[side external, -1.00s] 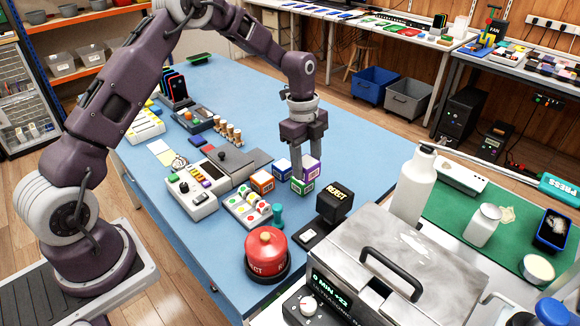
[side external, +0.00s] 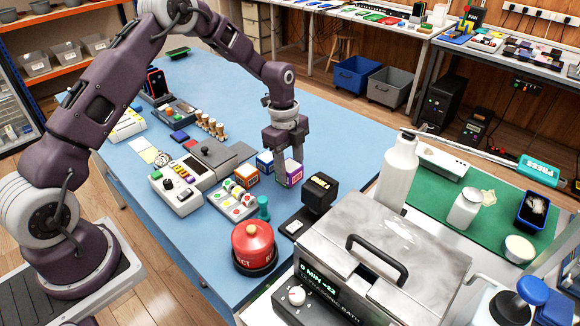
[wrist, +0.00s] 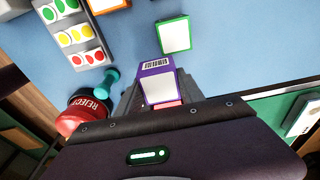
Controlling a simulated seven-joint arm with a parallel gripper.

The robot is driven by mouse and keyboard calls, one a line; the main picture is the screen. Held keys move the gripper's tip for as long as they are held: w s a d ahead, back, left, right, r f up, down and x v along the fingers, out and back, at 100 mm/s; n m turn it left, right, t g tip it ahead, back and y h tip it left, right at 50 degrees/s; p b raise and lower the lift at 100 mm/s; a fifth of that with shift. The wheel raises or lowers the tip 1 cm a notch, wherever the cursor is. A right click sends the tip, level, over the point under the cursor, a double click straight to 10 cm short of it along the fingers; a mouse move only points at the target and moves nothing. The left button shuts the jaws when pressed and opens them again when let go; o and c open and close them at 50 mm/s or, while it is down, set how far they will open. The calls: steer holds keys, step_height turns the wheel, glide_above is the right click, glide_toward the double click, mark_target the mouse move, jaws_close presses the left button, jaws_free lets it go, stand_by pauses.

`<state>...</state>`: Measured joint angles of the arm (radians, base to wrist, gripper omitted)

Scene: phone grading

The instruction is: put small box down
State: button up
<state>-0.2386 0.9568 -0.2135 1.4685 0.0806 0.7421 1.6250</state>
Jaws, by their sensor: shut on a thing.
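My gripper (side external: 284,158) points down over the blue table and is shut on a small purple-edged box (side external: 291,173) with white faces. In the wrist view the same box (wrist: 157,84) shows a barcode on its purple side and a white face, low between the jaws. The side view cannot tell whether its underside touches the table. A blue box (side external: 264,162) and an orange box (side external: 246,176) stand to its left. The wrist view shows a separate box with a green edge and white face (wrist: 174,36) close by.
A teal stamp (side external: 263,208), a red REJECT button (side external: 254,246) and a tray of coloured dots (side external: 233,201) lie in front. Bare blue table (side external: 345,125) lies behind and to the right.

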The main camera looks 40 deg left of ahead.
mark_target(268, 197)
stand_by(0.4)
steer(key=s+a+r, duration=0.4)
steer(key=f, duration=1)
steer(key=shift+s+a, duration=0.2)
steer(key=shift+s, duration=0.05)
steer(key=o, duration=1.1)
steer(key=shift+f, duration=0.1)
